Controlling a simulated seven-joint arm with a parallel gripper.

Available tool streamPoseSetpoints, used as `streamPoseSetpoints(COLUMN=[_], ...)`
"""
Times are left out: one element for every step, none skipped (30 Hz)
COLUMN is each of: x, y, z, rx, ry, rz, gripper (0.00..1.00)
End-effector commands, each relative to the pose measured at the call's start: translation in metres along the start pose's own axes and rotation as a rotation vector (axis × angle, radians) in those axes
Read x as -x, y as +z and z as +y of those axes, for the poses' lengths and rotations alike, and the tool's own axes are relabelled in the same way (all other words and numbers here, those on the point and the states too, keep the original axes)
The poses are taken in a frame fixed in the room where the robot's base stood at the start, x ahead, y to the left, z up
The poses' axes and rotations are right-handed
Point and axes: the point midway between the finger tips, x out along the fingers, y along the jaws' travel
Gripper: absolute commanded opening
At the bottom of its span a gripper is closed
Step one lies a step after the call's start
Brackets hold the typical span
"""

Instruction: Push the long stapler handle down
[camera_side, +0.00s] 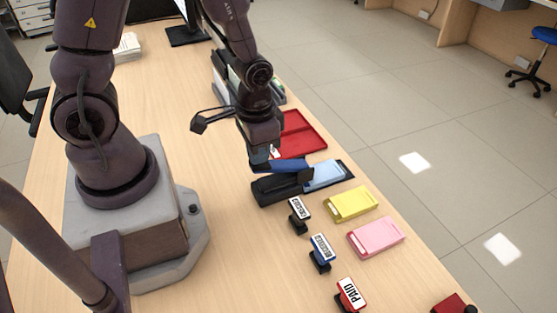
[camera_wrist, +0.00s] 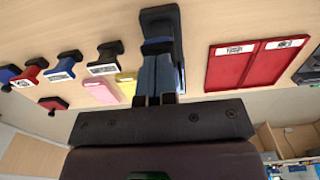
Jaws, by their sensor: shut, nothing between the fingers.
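The stapler has a black body (camera_side: 275,190) and a long blue handle (camera_side: 285,167) above it, in the middle of the side view. My fingers hide part of the handle.
A light blue pad (camera_side: 324,174) lies right beside the stapler. An open red case (camera_side: 303,135) is behind. Yellow (camera_side: 352,204) and pink (camera_side: 376,237) pads and several stamps, one marked PAID (camera_side: 350,295), stand in front. Bare counter (camera_side: 240,250) lies to the left.

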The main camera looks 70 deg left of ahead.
Motion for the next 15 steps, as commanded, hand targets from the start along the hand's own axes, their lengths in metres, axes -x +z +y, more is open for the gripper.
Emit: streamPoseSetpoints(x=[-0.002, -0.003, -0.004, -0.005, -0.006, -0.007, -0.008, -0.009, -0.010, -0.011, -0.012, -0.013, -0.014, -0.015, -0.016], y=[0.000, 0.000, 0.000, 0.000, 0.000, 0.000, 0.000, 0.000, 0.000, 0.000, 0.000, 0.000, 0.000, 0.000, 0.000], z=[0.000, 0.000, 0.000, 0.000, 0.000, 0.000, 0.000, 0.000, 0.000, 0.000, 0.000, 0.000, 0.000, 0.000, 0.000], rx=[0.000, 0.000, 0.000, 0.000, 0.000, 0.000, 0.000, 0.000, 0.000, 0.000, 0.000, 0.000, 0.000, 0.000, 0.000], ry=[0.000, 0.000, 0.000, 0.000, 0.000, 0.000, 0.000, 0.000, 0.000, 0.000, 0.000, 0.000, 0.000, 0.000, 0.000], rz=[-0.001, -0.001, -0.001, -0.001, -0.001, 0.000, 0.000, 0.000, 0.000, 0.000, 0.000, 0.000, 0.000, 0.001, 0.001], gripper=[0.00, 0.00, 0.00, 0.00, 0.00, 0.00, 0.00, 0.00, 0.00, 0.00, 0.00, 0.00, 0.00, 0.00, 0.00])
